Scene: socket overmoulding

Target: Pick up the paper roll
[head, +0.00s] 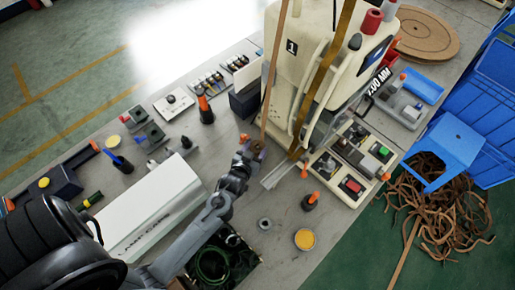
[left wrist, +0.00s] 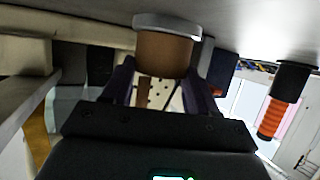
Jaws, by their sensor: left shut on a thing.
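The paper roll (left wrist: 165,52) is a short brown cylinder with a grey rim in the left wrist view, where the picture looks upside down. In the head view only a small brown part of it (head: 258,146) shows, partly hidden by my gripper. My left gripper (head: 250,150) is shut on the roll, with its dark fingers on either side of it in the left wrist view (left wrist: 160,85). I cannot tell whether the roll touches the table. My right gripper is not in view.
The cream machine (head: 292,80) stands just behind the gripper, with a brown strip (head: 271,85) in front. A white lamp caps box (head: 150,212) lies to the left. Orange-handled tools (head: 205,108) (head: 310,201) and a yellow-topped tin (head: 305,239) stand nearby.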

